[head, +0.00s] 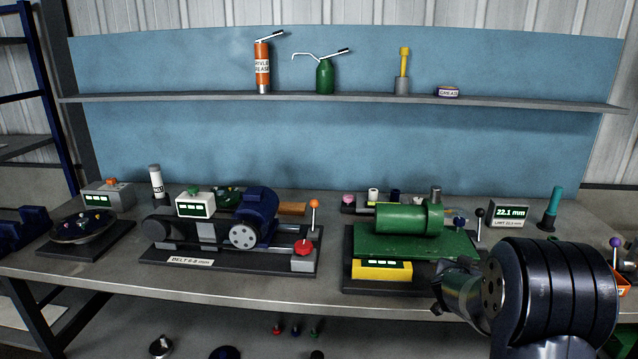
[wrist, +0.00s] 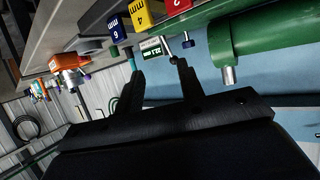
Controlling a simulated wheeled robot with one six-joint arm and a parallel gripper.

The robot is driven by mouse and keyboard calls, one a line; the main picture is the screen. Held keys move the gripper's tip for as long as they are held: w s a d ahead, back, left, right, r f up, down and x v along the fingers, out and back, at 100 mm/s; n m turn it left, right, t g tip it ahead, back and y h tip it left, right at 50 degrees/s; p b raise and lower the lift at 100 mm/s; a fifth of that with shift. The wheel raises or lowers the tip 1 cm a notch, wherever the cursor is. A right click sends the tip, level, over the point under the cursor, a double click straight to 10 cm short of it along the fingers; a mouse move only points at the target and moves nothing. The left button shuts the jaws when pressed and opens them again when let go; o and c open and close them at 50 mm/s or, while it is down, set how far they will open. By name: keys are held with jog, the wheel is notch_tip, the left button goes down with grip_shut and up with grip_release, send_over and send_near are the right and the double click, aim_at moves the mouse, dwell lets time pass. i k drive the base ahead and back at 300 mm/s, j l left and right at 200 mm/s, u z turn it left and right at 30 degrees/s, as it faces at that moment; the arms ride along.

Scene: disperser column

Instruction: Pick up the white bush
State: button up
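The white bush (head: 373,195) stands upright at the back of the bench, in a row of small bushes behind the green machine. Its lower part is hard to make out at this size. It cannot be made out in the wrist view. My gripper (wrist: 155,62) shows in the wrist view with its two dark fingers apart and nothing between them that it holds. In the head view only my dark arm shows at the front right; the fingers cannot be made out, and the gripper is well away from the bush.
A pink bush (head: 348,199) and a dark blue bush (head: 395,195) flank the white one. The green machine (head: 410,219) stands in front of them. A belt machine (head: 242,236) is to the left. A display box (head: 509,213) and a teal-handled tool (head: 554,205) stand right.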

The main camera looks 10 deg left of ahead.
aim_at(373, 193)
jog(key=i+j+u, duration=0.15)
jog(key=i+j, duration=0.25)
jog(key=i+j+u, duration=0.15)
jog(key=i+j, duration=0.2)
jog(key=i, duration=0.15)
jog(key=i+j+z, duration=0.2)
jog(key=i, duration=0.3)
